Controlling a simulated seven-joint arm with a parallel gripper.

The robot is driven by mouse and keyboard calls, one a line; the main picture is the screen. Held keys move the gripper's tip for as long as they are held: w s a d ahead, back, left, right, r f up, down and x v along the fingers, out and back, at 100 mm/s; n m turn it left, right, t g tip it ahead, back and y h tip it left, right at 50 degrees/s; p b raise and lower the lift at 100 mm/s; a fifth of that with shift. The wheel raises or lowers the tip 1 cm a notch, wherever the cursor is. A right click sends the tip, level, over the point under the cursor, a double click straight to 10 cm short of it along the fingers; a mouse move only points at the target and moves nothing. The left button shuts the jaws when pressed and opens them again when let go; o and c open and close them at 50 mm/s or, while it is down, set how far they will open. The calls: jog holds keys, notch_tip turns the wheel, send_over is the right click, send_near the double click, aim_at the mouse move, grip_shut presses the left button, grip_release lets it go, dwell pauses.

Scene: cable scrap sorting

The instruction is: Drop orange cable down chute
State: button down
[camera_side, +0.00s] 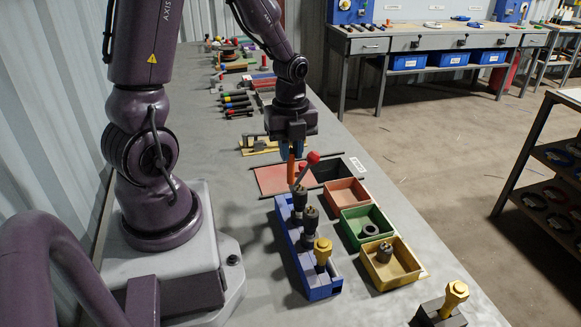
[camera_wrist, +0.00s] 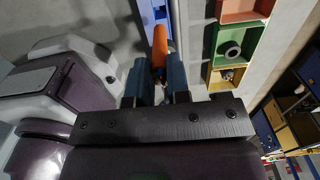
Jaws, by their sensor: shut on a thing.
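My gripper (camera_side: 291,153) is above the bench near the far end of the blue rack, fingers pointing down. It is shut on an orange cable (camera_side: 291,170), which hangs below the fingertips in the side view. In the wrist view the orange cable (camera_wrist: 160,42) stands out between the two blue fingers of my gripper (camera_wrist: 157,75). Its lower end is close to the red-ball lever, and I cannot tell whether they touch. No part is clearly marked as the chute; a dark recess (camera_side: 327,169) lies beside the red bin.
The blue rack (camera_side: 327,281) holds dark cylinders and a yellow-topped fitting (camera_side: 322,250). Red (camera_side: 346,193), green (camera_side: 347,238) and yellow (camera_side: 377,286) bins stand to the right. A reddish mat (camera_side: 268,181) lies left.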

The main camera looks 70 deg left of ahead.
notch_tip(320, 180, up, 7)
jog(key=shift+w, duration=0.1)
jog(key=w+a, duration=1.2)
jog(key=w, duration=0.2)
notch_tip(320, 180, down, 15)
jog(key=shift+w+f, duration=0.15)
jog(key=shift+d+f, duration=0.1)
jog(key=shift+f, duration=0.1)
dwell(0.5)
jog(key=shift+f, duration=0.4)
jog(key=c, duration=1)
grip_release()
